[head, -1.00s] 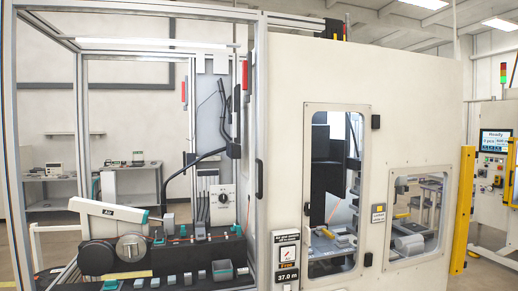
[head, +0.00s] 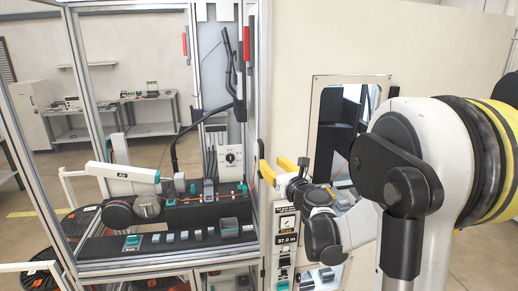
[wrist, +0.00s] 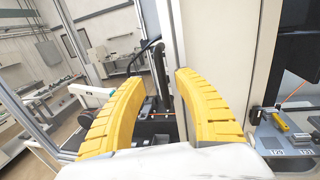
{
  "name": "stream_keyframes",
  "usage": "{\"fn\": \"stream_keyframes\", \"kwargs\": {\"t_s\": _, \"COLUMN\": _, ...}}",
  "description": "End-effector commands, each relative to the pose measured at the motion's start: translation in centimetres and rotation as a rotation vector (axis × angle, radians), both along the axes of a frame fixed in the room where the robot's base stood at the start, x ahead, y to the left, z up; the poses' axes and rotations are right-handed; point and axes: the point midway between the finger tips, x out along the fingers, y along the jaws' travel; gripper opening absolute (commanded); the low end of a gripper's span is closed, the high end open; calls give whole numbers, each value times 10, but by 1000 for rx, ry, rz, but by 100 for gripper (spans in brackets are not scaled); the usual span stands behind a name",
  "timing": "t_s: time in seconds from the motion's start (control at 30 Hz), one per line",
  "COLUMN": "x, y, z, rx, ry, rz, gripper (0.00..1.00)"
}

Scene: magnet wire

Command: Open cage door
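The cage door is part of the aluminium-framed enclosure; its right-hand upright (head: 264,80) stands beside the cream machine wall and looks closed. A black vertical bar handle (wrist: 159,72) shows in the wrist view between my fingers. My gripper (head: 271,170) has yellow ribbed fingers and is open at the upright, at handle height. In the wrist view its fingertips (wrist: 161,77) stand apart on either side of the handle. I cannot tell whether they touch it.
The cream machine wall (head: 310,50) with a window lies right of the upright, close to my arm. Inside the cage are a black bench (head: 165,243) with small blocks, a white arm-shaped unit (head: 122,172) and a spool. Open floor lies at the left.

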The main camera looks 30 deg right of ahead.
Motion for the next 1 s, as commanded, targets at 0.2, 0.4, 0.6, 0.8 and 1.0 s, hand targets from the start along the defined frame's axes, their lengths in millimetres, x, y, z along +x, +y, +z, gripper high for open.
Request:
{"fn": "stream_keyframes", "kwargs": {"t_s": 0.2, "x": 46, "y": -3, "z": 1, "rx": -3, "ry": 0, "rz": 2, "gripper": 38}}
{"fn": "stream_keyframes", "kwargs": {"t_s": 0.4, "x": 75, "y": -5, "z": 1, "rx": -4, "ry": 0, "rz": 2, "gripper": 38}}
{"fn": "stream_keyframes", "kwargs": {"t_s": 0.6, "x": 84, "y": -6, "z": 1, "rx": -5, "ry": 1, "rz": 2, "gripper": 38}}
{"fn": "stream_keyframes", "kwargs": {"t_s": 0.8, "x": 84, "y": -6, "z": 0, "rx": -5, "ry": 1, "rz": 2, "gripper": 38}}
{"fn": "stream_keyframes", "kwargs": {"t_s": 1.0, "x": 84, "y": -6, "z": 0, "rx": -5, "ry": 1, "rz": 2, "gripper": 0}}
